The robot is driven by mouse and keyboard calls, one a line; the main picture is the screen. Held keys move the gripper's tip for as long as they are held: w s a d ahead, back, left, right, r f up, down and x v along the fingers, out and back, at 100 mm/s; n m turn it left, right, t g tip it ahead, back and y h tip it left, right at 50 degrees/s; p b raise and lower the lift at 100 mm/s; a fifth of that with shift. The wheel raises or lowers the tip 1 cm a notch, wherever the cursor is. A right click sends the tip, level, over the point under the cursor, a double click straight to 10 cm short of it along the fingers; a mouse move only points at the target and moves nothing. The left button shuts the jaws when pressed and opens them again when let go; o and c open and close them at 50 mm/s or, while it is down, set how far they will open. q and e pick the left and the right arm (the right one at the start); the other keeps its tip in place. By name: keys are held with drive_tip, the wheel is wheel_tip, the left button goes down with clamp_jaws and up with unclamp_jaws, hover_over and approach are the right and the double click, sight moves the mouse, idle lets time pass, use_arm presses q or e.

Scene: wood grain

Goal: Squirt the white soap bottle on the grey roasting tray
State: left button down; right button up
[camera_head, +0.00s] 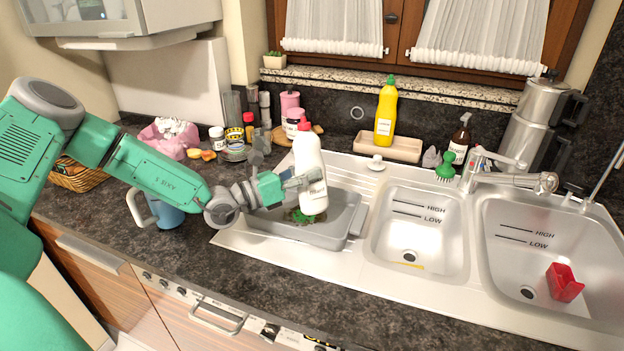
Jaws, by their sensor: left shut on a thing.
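The white soap bottle (308,155) has a red cap at its top and stands nearly upright, slightly tilted, over the tray. My left gripper (300,184) is shut on the bottle's lower body from the left. The grey roasting tray (325,236) lies on the sink's drainboard, under and around the bottle's base. A green and brown patch of dirt (298,216) shows on its floor beside the bottle. I cannot tell whether the bottle's base touches the tray. My right gripper is out of view.
Two sink basins (420,230) lie right of the tray, with a red holder (564,283) in the far right one. A yellow bottle (386,112) stands behind on a small tray. A blue mug (165,212) stands left, below my left forearm. Jars crowd the back counter.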

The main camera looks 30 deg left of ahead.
use_arm(q)
drive_tip(key=shift+w+a+m+b, duration=0.15)
drive_tip(key=shift+w+a+m, duration=0.1)
drive_tip(key=shift+a+m, duration=0.3)
drive_tip(key=shift+w+a+m+b, duration=0.15)
drive_tip(key=shift+w+a+m, duration=0.1)
drive_tip(key=shift+a+m, duration=0.25)
drive_tip(key=shift+r, duration=0.1)
drive_tip(key=shift+w+a+m+b, duration=0.3)
drive_tip(key=shift+a+m+b, duration=0.1)
drive_tip(key=shift+m, duration=0.45)
drive_tip(key=shift+r+p, duration=1.4)
drive_tip(key=shift+r, duration=0.65)
drive_tip(key=shift+f, duration=0.1)
